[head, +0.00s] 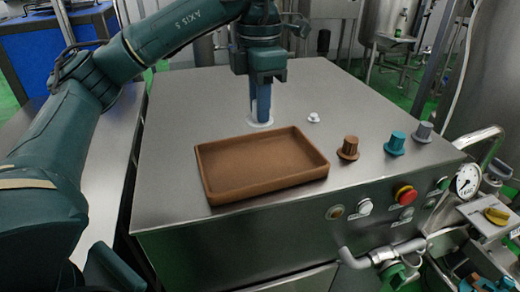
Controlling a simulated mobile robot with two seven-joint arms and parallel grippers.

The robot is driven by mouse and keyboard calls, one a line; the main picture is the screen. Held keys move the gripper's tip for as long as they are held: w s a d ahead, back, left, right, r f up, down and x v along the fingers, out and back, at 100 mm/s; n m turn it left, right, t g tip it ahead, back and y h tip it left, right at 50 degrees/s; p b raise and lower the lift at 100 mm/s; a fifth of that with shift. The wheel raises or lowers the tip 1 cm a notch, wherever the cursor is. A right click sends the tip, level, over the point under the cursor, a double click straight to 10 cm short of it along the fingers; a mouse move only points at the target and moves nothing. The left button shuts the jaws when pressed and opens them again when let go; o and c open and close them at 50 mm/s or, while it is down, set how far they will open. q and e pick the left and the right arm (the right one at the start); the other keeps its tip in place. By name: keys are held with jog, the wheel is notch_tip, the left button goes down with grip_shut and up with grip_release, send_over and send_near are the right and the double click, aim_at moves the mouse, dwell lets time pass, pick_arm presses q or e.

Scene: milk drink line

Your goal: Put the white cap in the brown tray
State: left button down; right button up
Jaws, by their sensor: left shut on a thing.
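The brown tray (222,195) is a shallow, empty rectangle near the front middle of the steel top. My left gripper (260,112) points straight down just behind the tray. It is shut on the white cap (261,124), whose round white flange shows below the fingertips. The fingers hide most of the cap. The cap is at or just above the steel surface; I cannot tell which. My right gripper is not in view.
A small white piece (313,118) stands right of my left gripper. A brown cap (348,148), a teal cap (395,143) and a grey cap (423,132) stand right of the tray. The steel top (180,110) is clear at the left and back. A red button (405,195) is on the front panel.

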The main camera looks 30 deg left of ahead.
pick_arm(q)
send_over(260, 163)
notch_tip(260, 163, down, 5)
jog(key=shift+s+f, duration=0.1)
jog(key=shift+f, duration=0.1)
notch_tip(260, 163, down, 4)
jog(key=shift+r, duration=0.15)
jog(key=shift+f, duration=0.25)
jog(key=c, duration=1.2)
grip_release()
jog(key=shift+c, duration=0.2)
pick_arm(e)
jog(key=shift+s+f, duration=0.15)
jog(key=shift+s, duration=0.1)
pick_arm(q)
jog(key=shift+r, duration=0.1)
